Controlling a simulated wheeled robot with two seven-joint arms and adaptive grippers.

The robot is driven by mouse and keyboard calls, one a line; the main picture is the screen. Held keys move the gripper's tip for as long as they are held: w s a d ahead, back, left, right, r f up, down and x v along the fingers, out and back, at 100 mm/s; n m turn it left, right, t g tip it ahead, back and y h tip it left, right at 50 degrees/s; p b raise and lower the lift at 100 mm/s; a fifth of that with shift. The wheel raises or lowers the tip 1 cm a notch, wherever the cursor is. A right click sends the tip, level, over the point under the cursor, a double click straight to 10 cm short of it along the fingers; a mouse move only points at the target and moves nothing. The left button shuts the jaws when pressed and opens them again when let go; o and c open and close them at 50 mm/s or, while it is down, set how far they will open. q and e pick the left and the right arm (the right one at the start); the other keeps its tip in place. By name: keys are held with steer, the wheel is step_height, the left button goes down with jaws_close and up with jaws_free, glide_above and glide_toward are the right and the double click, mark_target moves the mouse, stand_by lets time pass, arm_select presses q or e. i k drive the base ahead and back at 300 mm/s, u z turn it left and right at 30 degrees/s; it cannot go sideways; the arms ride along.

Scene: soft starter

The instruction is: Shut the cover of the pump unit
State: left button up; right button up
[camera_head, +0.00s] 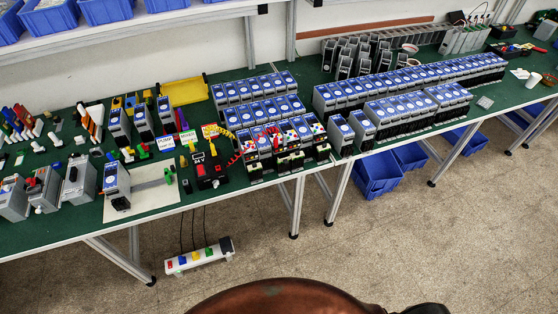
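Small white and green signs stand on the green bench. One white sign (166,142) seems to read "PUMP", but the print is small. Behind the signs stand several grey units with blue-labelled fronts, among them a left one (118,125), a middle one (142,121) and a right one (165,113). Another such unit (116,182) stands on a pale board nearer the front edge. I cannot tell which is the pump unit, or whether its cover is open. Neither of my grippers is in view.
The green bench (65,239) runs along the wall. Rows of grey units (400,106) fill its right part. A red-and-black control box (208,170) stands near the front. A power strip (199,257) hangs below; blue bins (375,175) sit under the bench. The front floor is open.

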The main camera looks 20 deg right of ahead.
mark_target(285, 159)
steer(key=z, duration=0.65)
steer(key=i, duration=1.2)
steer(key=u, duration=0.7)
steer(key=k, duration=0.45)
steer(key=z, duration=0.5)
steer(key=i, duration=0.4)
steer(key=u, duration=0.1)
